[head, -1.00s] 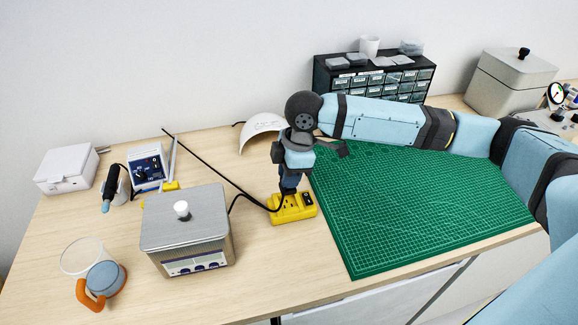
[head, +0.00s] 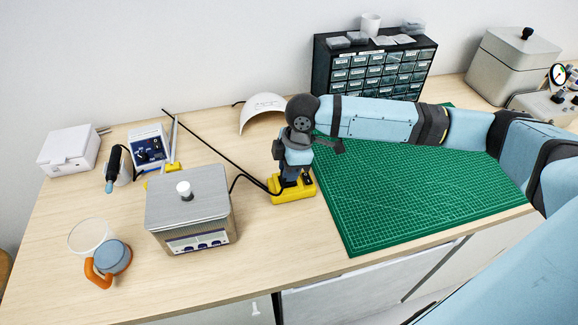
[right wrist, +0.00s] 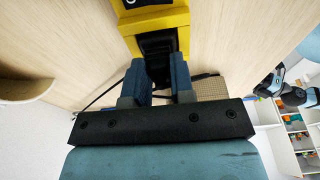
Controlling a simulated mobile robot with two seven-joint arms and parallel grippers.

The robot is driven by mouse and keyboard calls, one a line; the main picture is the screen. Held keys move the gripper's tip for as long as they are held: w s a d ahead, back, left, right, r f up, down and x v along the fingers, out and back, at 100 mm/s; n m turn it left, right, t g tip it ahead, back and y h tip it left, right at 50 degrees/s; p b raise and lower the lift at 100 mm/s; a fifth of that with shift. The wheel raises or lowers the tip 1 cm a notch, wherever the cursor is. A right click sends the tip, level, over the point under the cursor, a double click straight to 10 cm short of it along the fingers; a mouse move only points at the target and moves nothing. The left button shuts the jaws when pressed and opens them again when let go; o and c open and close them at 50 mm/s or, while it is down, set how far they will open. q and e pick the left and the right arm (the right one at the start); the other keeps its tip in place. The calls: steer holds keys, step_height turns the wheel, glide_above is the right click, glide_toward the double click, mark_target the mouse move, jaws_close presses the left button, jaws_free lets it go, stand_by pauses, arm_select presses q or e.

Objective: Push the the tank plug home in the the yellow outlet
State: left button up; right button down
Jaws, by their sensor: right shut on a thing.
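The yellow outlet (head: 292,193) sits on the bench just left of the green mat. My right gripper (head: 289,182) points down over it and is shut on the black tank plug. In the right wrist view its two fingers (right wrist: 157,86) grip the sides of the plug (right wrist: 157,48), whose far end meets the yellow outlet (right wrist: 158,20). Whether the plug is fully seated is hidden. A black cable (head: 246,179) runs from the plug to the metal tank (head: 190,211), which has a white-knobbed lid. My left gripper is not in view.
The green cutting mat (head: 420,195) lies to the right, clear under my arm. A white curved shell (head: 263,108) and a black drawer cabinet (head: 375,70) stand behind. A thin dark rod (head: 205,140) slants across the bench.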

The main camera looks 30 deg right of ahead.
mark_target(299, 179)
stand_by(0.3)
steer(key=shift+f, duration=0.3)
stand_by(0.4)
steer(key=shift+s+f, duration=0.1)
steer(key=shift+f, duration=0.05)
stand_by(0.4)
steer(key=c, duration=0.9)
jaws_free()
step_height(299, 179, up, 14)
steer(key=d, duration=0.2)
steer(key=shift+s+d+f, duration=0.15)
steer(key=shift+s+d, duration=0.05)
steer(key=shift+d, duration=0.05)
steer(key=shift+f, duration=0.1)
